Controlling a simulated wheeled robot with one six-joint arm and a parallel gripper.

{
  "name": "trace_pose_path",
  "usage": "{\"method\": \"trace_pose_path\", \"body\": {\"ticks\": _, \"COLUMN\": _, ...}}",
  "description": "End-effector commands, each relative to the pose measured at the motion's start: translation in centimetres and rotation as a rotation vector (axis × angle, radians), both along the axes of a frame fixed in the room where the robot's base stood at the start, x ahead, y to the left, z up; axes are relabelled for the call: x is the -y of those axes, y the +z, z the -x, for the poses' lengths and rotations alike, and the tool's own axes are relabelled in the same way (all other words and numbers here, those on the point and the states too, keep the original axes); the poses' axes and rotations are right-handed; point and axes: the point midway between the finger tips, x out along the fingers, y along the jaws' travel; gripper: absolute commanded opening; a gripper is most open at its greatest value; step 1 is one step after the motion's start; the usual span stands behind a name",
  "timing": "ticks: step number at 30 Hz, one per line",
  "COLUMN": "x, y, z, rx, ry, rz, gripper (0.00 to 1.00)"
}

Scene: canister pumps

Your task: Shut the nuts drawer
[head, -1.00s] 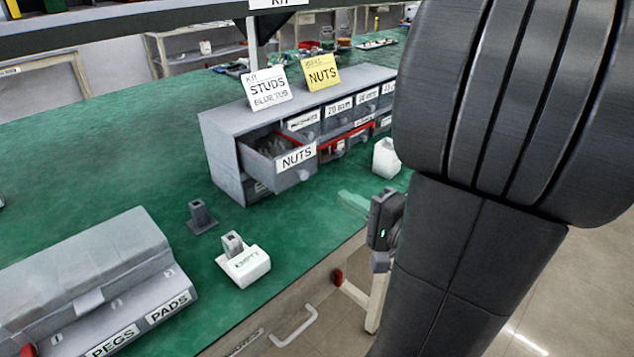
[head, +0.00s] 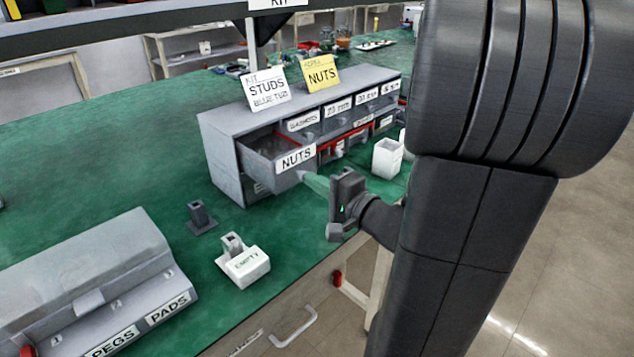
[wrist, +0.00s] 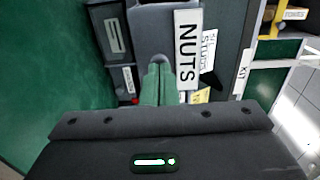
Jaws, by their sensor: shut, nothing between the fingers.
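The nuts drawer (head: 294,163) sticks out from the left end of the grey drawer cabinet (head: 222,158). Its white label reads NUTS, and it also shows in the wrist view (wrist: 187,48). My gripper (head: 318,184) is shut and empty, with its green fingers pointing at the drawer's front. In the wrist view the fingers (wrist: 157,84) end close to the drawer's rounded pull, beside the label. I cannot tell whether they touch it.
A white open container (head: 387,158) stands right of my gripper. A white holder marked EMPTY (head: 245,265) and a small grey stand (head: 201,217) are on the green bench nearer the front. STUDS and NUTS cards stand on the cabinet. A PEGS and PADS box (head: 90,280) is at left.

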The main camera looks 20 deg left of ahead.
Motion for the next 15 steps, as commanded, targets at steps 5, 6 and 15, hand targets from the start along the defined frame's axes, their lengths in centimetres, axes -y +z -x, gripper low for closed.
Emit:
{"method": "trace_pose_path", "body": {"ticks": 5, "x": 0.0, "y": 0.0, "z": 0.0, "rx": 0.0, "ry": 0.0, "rz": 0.0, "gripper": 0.0}}
{"method": "trace_pose_path", "body": {"ticks": 6, "x": 0.0, "y": 0.0, "z": 0.0, "rx": 0.0, "ry": 0.0, "rz": 0.0, "gripper": 0.0}}
{"method": "trace_pose_path", "body": {"ticks": 15, "x": -3.2, "y": -0.5, "z": -1.2, "rx": 0.004, "ry": 0.006, "rz": 0.002, "gripper": 0.0}}
